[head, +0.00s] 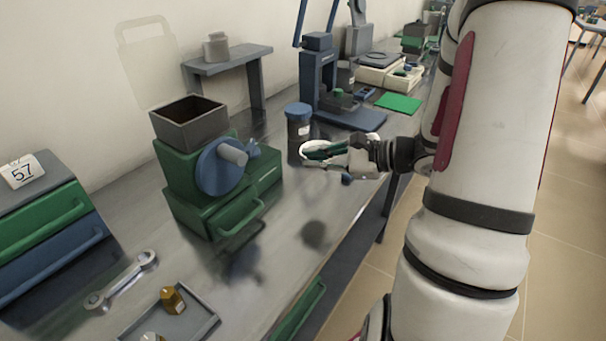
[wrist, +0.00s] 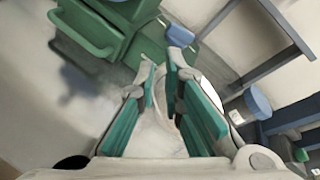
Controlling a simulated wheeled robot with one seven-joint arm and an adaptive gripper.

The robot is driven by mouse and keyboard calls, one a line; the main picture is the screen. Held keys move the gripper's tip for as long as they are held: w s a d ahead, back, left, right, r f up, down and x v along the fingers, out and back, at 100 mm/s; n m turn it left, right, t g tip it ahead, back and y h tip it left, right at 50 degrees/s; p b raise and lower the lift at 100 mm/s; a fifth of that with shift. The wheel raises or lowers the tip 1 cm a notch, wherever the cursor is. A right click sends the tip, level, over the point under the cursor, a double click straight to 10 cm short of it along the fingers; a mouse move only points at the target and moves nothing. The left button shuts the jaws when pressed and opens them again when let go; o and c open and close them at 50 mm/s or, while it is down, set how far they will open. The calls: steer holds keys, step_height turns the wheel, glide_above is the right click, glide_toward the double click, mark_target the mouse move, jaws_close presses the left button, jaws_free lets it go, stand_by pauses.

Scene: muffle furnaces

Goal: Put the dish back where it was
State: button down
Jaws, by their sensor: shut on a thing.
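The white dish (head: 306,147) is in my gripper (head: 325,153), held in the air above the bench in the head view. Its pale rim shows on both sides of the green-padded fingers, which cover much of it. In the wrist view my gripper (wrist: 166,72) points toward the green machine, and its fingers are close together. Part of the pale dish shows beside the right finger there. I cannot tell from the pictures whether the dish is level.
A green machine (head: 190,180) with a dark open hopper stands left of my gripper. A dark jar (head: 299,130) with a blue lid stands just behind it. A blue stand (head: 318,85) is farther back. A wrench (head: 120,281) and a grey tray (head: 205,325) lie in front. The bench's right edge is near.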

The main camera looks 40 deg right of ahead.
steer(key=shift+m+t+h, duration=0.5)
steer(key=shift+m+h, duration=0.3)
steer(key=shift+h, duration=0.1)
steer(key=d+f+b, duration=0.1)
steer(key=f+b, duration=0.1)
steer(key=s+d+f+b, duration=0.1)
steer(key=d+f+b, duration=0.1)
steer(key=s+d+f+b, duration=0.1)
steer(key=d+f+b, duration=0.1)
steer(key=shift+s+f, duration=0.1)
steer(key=shift+f, duration=0.3)
steer(key=b, duration=0.2)
glide_above(303, 171)
steer(key=shift+s+a+f, duration=0.1)
steer(key=shift+s+f, duration=0.35)
steer(key=shift+f, duration=0.25)
steer(key=f, duration=0.1)
steer(key=w+f+b, duration=0.1)
steer(key=f, duration=0.1)
steer(key=shift+f, duration=0.25)
steer(key=shift+f+b, duration=0.1)
steer(key=shift+b, duration=0.2)
steer(key=c, duration=2)
jaws_free()
steer(key=o, duration=0.3)
steer(key=shift+s, duration=0.1)
